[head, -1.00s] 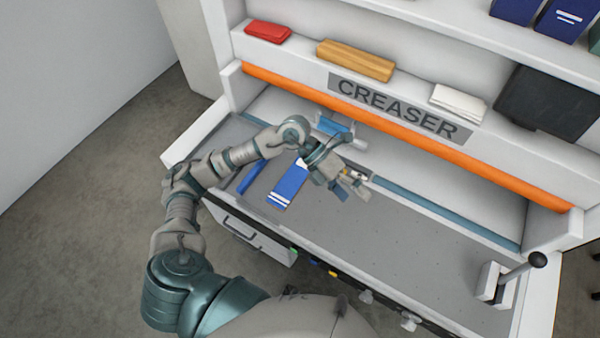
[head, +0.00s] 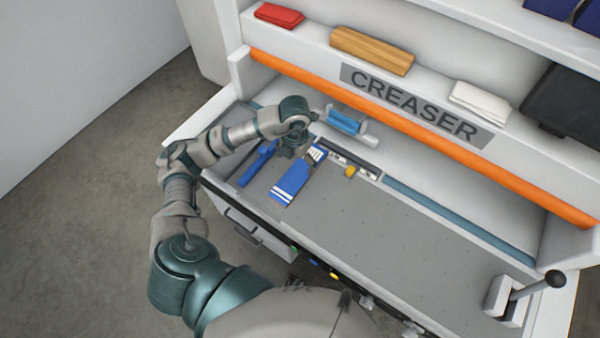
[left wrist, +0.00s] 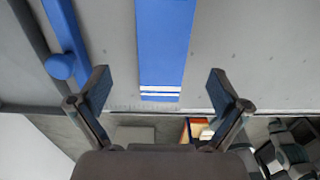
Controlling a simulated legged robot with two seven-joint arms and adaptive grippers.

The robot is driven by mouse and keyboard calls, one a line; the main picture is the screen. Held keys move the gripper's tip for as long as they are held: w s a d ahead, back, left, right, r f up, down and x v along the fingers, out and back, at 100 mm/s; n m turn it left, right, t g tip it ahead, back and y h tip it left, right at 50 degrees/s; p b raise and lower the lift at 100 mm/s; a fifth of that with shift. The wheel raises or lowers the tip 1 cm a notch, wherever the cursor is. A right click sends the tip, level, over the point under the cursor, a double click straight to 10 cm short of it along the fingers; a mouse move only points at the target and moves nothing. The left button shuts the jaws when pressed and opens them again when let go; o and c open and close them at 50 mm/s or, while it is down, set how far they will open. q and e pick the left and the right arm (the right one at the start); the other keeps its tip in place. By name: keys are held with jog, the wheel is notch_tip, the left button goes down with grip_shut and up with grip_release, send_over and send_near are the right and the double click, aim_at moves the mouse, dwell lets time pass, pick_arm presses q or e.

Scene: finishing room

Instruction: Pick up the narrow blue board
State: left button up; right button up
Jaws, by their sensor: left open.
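The narrow blue board (head: 290,183) with white stripes at its near end lies on the grey bed of the creaser (head: 380,226), left of the middle. It also shows in the left wrist view (left wrist: 165,45), running up the picture with its striped end toward me. My left gripper (head: 294,147) is by the far part of the board, pointing down. My right gripper is in neither view.
A blue bar with a round knob (left wrist: 60,66) lies left of the board. A blue block (head: 343,122) and a small yellow piece (head: 350,171) are behind it. An orange rail (head: 420,133) spans the machine. The bed to the right is clear up to a black-knobbed lever (head: 555,279).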

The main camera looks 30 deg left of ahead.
aim_at(298, 173)
pick_arm(q)
jog(key=shift+a+f, duration=0.1)
jog(key=shift+f, duration=0.5)
jog(key=f, duration=0.4)
jog(key=shift+w+d+f, duration=0.3)
jog(key=shift+f, duration=0.25)
jog(key=c, duration=1.3)
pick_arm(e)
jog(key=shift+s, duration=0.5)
pick_arm(q)
jog(key=shift+r, duration=0.2)
